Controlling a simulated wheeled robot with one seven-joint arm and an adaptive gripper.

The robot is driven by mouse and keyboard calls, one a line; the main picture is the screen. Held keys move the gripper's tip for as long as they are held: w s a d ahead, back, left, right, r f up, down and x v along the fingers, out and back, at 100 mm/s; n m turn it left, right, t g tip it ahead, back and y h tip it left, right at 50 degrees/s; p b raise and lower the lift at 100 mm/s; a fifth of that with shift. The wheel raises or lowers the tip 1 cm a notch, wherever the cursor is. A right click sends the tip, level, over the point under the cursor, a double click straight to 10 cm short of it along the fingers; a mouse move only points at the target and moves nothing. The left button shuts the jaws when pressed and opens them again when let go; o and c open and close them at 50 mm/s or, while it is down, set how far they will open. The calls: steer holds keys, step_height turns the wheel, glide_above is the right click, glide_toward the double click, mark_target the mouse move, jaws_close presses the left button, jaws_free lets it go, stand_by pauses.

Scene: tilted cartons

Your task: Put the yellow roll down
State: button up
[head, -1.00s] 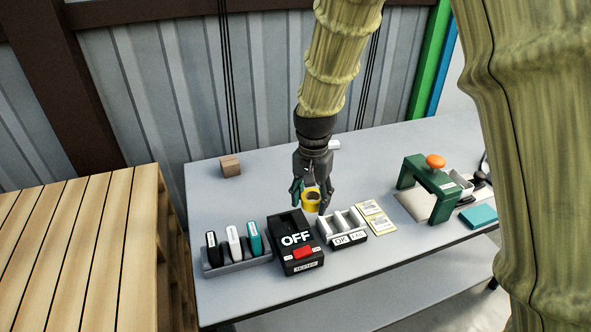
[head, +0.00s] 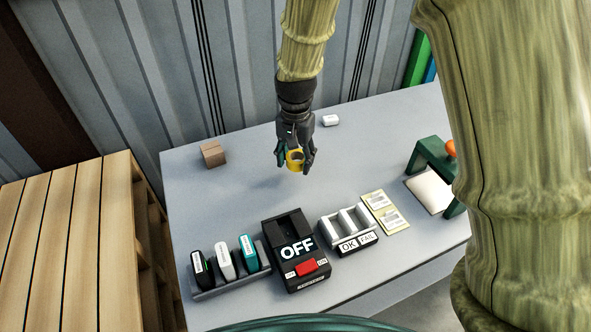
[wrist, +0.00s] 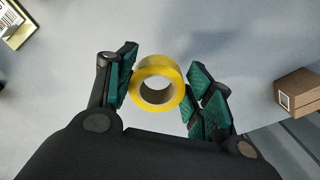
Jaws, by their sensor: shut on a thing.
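The yellow roll (head: 295,160) is a ring of yellow tape with a brown inner core. In the head view it sits between the fingers of my gripper (head: 296,156), over the back middle part of the grey table (head: 350,115). In the wrist view the roll (wrist: 158,84) lies against the left green finger pad, and the right pads of my gripper (wrist: 163,92) stand close beside it. My gripper is shut on the roll. The roll appears to be above the table surface, though its exact height is hard to tell.
A brown box (head: 213,153) stands at the back left and a small white object (head: 331,120) at the back right. Clear table surrounds my gripper.

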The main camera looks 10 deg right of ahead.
mark_target(296, 180)
steer(key=shift+f, duration=2.5)
steer(key=o, duration=1.1)
steer(key=shift+f, duration=0.1)
step_height(296, 180, up, 12)
steer(key=shift+r, duration=0.15)
